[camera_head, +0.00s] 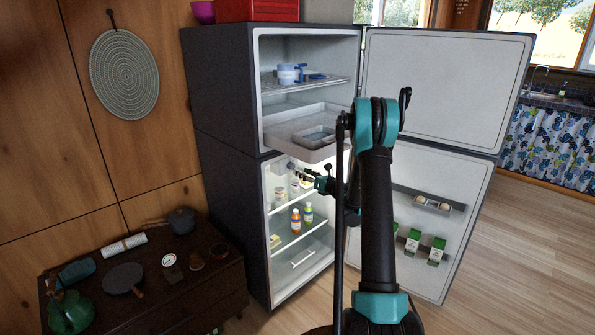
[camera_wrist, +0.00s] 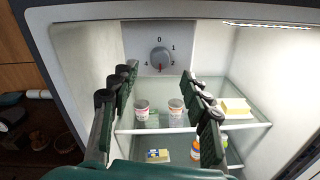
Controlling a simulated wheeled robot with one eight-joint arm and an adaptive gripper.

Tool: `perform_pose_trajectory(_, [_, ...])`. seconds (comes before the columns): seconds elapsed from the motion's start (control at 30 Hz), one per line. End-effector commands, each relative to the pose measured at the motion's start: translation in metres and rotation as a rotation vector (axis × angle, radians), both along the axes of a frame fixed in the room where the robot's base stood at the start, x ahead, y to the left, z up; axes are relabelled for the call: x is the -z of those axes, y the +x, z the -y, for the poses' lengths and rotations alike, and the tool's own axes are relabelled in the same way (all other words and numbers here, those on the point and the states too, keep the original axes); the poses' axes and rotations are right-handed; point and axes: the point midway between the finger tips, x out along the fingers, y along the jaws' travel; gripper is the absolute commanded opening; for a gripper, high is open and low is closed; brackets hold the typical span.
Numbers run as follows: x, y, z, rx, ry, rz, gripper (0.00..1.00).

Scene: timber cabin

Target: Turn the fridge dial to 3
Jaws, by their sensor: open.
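The fridge dial (camera_wrist: 160,57) is a round grey knob on a grey plate at the top of the lower compartment's back wall in the wrist view. The figures 0, 1, 2 and 4 show around it. A red mark at its bottom edge points down, between 2 and 4; I cannot read a 3. My gripper (camera_wrist: 160,76) is open and empty, its dark fingers to the left and right below the dial, apart from it. In the head view my gripper (camera_head: 312,172) reaches into the lit lower part of the fridge (camera_head: 228,190).
Both fridge doors, upper (camera_head: 440,90) and lower (camera_head: 465,215), stand open at the right. Glass shelves below the dial hold jars (camera_wrist: 142,108), a yellow block (camera_wrist: 236,107) and bottles. A drawer (camera_head: 305,142) juts from the upper compartment. A low dark cabinet (camera_head: 225,290) stands left.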

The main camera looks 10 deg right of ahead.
Motion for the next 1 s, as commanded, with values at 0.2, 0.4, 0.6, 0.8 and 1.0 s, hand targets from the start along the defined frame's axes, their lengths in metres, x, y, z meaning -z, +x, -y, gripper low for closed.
perform_pose_trajectory(0.2, [0.000,-0.034,0.024,0.002,0.000,0.000,0.47])
perform_pose_trajectory(0.4, [0.000,-0.050,0.034,0.001,0.000,0.000,0.47])
perform_pose_trajectory(0.6, [0.000,-0.054,0.036,0.000,0.000,0.000,0.47])
perform_pose_trajectory(0.8, [0.000,-0.054,0.035,0.000,-0.004,0.000,0.47])
perform_pose_trajectory(1.0, [-0.009,-0.070,0.015,-0.039,-0.168,0.031,0.47])
